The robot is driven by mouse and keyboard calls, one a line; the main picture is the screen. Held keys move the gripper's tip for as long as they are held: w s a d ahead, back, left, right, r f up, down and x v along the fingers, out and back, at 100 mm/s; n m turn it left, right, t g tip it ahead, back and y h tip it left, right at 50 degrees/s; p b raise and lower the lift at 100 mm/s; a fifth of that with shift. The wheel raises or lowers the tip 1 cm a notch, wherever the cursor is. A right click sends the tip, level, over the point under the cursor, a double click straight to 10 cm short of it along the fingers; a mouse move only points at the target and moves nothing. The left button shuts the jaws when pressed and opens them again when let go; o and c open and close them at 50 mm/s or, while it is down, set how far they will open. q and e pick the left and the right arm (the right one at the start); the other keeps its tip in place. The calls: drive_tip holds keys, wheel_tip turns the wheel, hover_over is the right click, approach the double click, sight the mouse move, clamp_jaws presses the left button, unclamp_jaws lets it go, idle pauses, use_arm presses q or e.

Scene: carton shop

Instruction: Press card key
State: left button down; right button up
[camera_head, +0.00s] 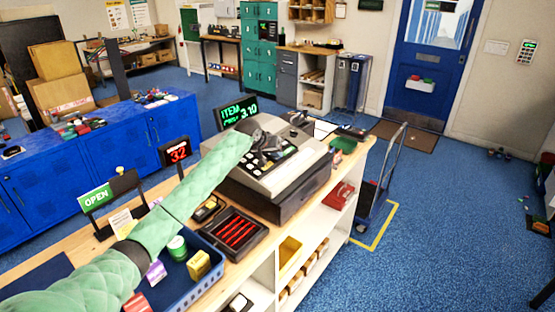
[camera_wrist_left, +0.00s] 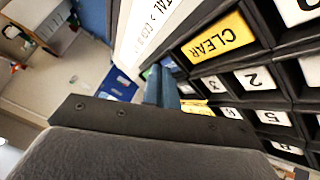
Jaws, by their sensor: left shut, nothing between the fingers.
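The cash register (camera_head: 285,172) stands on the wooden counter, with its keypad on its sloping top. My left gripper (camera_head: 265,147) is over the keypad, shut and empty. In the left wrist view its narrow fingertips (camera_wrist_left: 160,85) point in among the keys. A yellow CLEAR key (camera_wrist_left: 217,38) is to their right, with white number keys such as 2 (camera_wrist_left: 253,79) and 5 (camera_wrist_left: 272,117) beyond it. I cannot make out a key marked card; part of the keypad is hidden behind the gripper. I cannot tell whether the fingertips touch a key.
A green-lettered display (camera_head: 238,110) stands behind the register, and a red number display (camera_head: 178,152) to its left. A black tray (camera_head: 235,233) with red slots and a blue basket (camera_head: 190,290) with small goods are in front. A hand truck (camera_head: 385,180) stands right of the counter.

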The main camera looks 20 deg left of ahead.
use_arm(q)
drive_tip(key=shift+f, duration=0.5)
drive_tip(key=shift+s+f, duration=0.1)
drive_tip(key=shift+f, duration=0.05)
drive_tip(key=shift+d+r+p, duration=0.1)
drive_tip(key=shift+r+p, duration=0.55)
drive_tip(key=shift+p, duration=0.2)
drive_tip(key=shift+r, duration=0.2)
use_arm(e)
drive_tip(key=shift+w+d+r, duration=0.1)
drive_tip(key=shift+d+r, duration=0.3)
drive_tip(key=shift+r, duration=0.4)
use_arm(q)
drive_tip(key=shift+r, duration=0.15)
use_arm(e)
drive_tip(key=shift+r, duration=0.15)
